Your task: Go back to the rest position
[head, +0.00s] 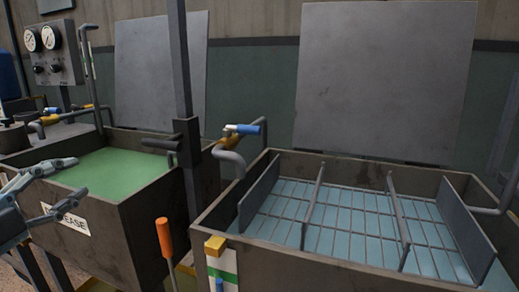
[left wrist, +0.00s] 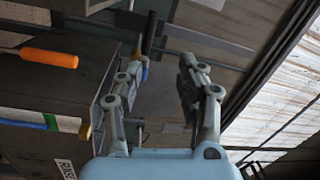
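My left gripper (head: 80,177) comes in from the left edge of the head view, in front of the tank of green liquid (head: 112,172). Its two grey fingers are spread apart with nothing between them. The left wrist view also shows the gripper (left wrist: 161,58) open and empty, its fingers pointing toward the top of the picture. My right gripper shows in neither view.
A tank with blue liquid and a wire rack (head: 350,225) stands at the right. A dark upright post (head: 181,75) rises between the tanks. An orange handle (head: 164,238) stands in front. A gauge box (head: 52,52) is at the back left.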

